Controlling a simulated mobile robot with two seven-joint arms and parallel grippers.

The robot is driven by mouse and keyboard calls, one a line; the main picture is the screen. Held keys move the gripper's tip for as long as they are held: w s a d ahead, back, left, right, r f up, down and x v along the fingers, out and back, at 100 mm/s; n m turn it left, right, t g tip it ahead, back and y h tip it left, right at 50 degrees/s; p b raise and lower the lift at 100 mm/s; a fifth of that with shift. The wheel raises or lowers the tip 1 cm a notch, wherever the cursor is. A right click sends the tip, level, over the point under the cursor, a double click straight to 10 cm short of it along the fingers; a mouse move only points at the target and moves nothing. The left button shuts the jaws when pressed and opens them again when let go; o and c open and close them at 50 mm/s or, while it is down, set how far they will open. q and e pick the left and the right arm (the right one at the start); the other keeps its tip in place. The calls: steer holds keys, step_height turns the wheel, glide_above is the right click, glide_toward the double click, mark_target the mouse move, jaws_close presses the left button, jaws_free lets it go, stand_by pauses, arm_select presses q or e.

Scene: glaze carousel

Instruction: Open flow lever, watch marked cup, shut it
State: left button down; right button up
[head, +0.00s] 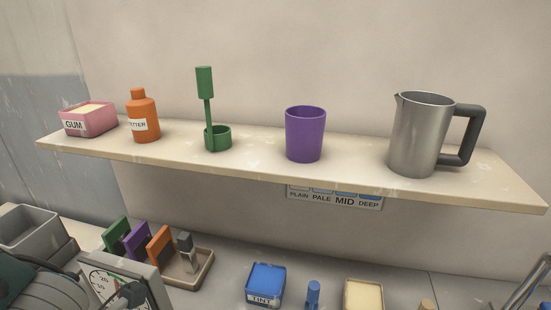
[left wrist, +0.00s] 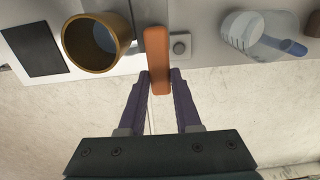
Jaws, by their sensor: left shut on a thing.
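In the left wrist view my left gripper (left wrist: 159,82) is shut on the end of an orange bar (left wrist: 157,50), which looks like a lever handle. Its purple fingers lie on either side of the bar. No level in the cup can be made out. A brown, open-topped round vessel (left wrist: 67,40) is left of the bar. My right gripper is in neither view.
In the head view a shelf (head: 260,166) holds a purple cup (head: 304,138), a steel jug (head: 417,135), an orange bottle (head: 143,119), a green holder (head: 217,140) and a pink gum box (head: 93,121). Below are a dial (head: 104,284), coloured tiles (head: 137,241) and a blue tint box (head: 265,280).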

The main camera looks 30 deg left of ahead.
arm_select(q)
steer(key=c, duration=0.6)
jaws_free()
steer(key=shift+r, duration=0.1)
step_height(320, 180, up, 10)
steer(key=p, duration=0.1)
